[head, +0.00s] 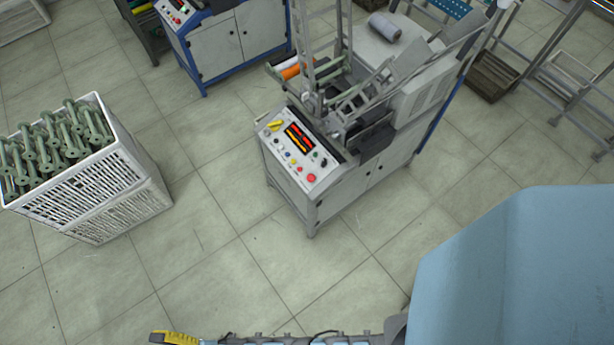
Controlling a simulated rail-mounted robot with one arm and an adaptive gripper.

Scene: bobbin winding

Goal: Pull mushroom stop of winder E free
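A grey winder (330,140) stands in the middle of the head view. Its sloped control panel (318,171) faces the front left. A red mushroom stop (311,178) sits near the lower corner of this panel. Several small buttons, a yellow knob (274,125) and a lit red and yellow display (299,137) are on the same panel. No letter is readable, so I cannot tell if this is winder E. Whether the stop is pressed in is too small to tell. My gripper is not in view.
A second winder (225,40) with a blue frame stands at the back left. A white crate (115,190) full of green bobbins (50,145) stands at the left. A rack (570,75) and a brown crate (490,77) are at the right. The floor before the middle winder is clear.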

